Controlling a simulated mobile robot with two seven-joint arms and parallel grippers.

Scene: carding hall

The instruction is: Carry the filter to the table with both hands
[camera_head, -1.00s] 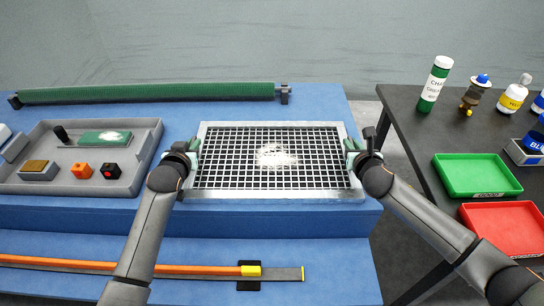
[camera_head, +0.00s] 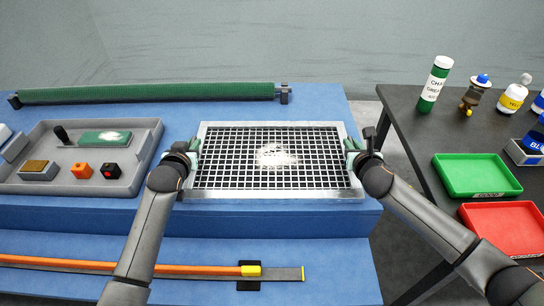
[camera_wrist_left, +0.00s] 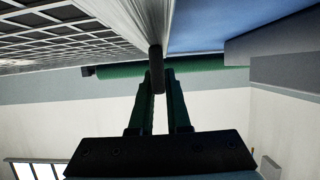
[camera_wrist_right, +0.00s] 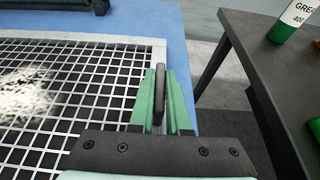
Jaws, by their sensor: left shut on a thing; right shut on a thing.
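The filter (camera_head: 240,193) is a rectangular light metal frame with a dark grid mesh and a white fluffy patch in its middle. It is on or just above the blue machine top; I cannot tell if it touches. My left gripper (camera_head: 194,148) is shut on the dark handle at its left side, and the handle shows between the fingers in the left wrist view (camera_wrist_left: 156,72). My right gripper (camera_head: 352,148) is shut on the right handle, seen in the right wrist view (camera_wrist_right: 160,90). The dark table (camera_head: 408,125) stands to the right, across a gap.
The table holds a green bottle (camera_head: 434,85), smaller bottles, a green tray (camera_head: 478,175) and a red tray (camera_head: 502,228). A grey tray (camera_head: 130,184) with small blocks lies left of the filter. A green roller (camera_head: 150,92) lies behind it. An orange strip (camera_head: 150,268) is in front.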

